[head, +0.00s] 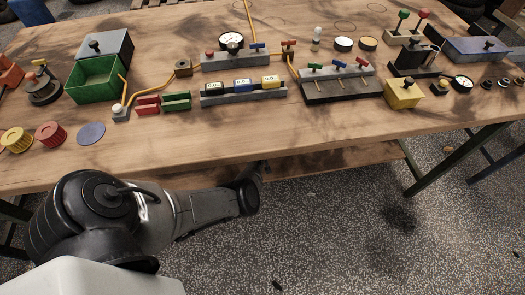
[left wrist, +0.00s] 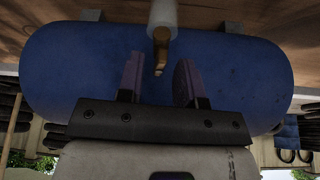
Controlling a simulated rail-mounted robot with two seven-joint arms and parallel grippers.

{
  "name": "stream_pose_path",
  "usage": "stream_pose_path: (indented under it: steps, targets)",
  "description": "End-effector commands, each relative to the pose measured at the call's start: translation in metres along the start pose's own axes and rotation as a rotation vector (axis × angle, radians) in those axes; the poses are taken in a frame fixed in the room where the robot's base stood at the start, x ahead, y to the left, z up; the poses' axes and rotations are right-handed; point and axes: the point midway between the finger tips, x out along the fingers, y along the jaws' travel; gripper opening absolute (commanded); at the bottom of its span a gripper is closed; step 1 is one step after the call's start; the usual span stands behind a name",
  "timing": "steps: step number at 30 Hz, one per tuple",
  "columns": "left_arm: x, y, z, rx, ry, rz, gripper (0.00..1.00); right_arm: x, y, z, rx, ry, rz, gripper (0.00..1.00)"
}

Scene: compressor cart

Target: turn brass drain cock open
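The brass drain cock (left wrist: 161,48) shows in the left wrist view, hanging below a pale cylindrical fitting (left wrist: 163,13) in front of a blue tank (left wrist: 75,75). My left gripper (left wrist: 160,60) is open, with one finger on each side of the cock's lower end in the picture. Gaps show on both sides, and nothing is held. I cannot tell whether the cock is at the fingers' depth. In the head view, my left arm reaches to the table's front edge; its fingers and the cock cannot be made out there. My right gripper is not in view.
The wooden table (head: 330,136) overhangs the area where my left arm reaches. On top are a green bin (head: 97,80), a dark panel with small valves (head: 340,88) and a yellow box (head: 403,95). A green table leg (head: 408,168) stands right; floor in front is open.

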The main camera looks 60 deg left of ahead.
Motion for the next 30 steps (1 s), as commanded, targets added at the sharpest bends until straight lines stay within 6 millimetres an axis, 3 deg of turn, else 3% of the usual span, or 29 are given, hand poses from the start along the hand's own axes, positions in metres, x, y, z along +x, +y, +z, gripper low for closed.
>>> stream_pose_path:
  steps: [11,30]
  targets:
    - [-0.008,0.0,-0.001,0.001,0.0,0.0,0.35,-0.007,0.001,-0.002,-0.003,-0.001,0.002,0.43]
    - [-0.112,0.0,-0.001,0.0,-0.001,0.0,0.35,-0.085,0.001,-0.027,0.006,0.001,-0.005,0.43]
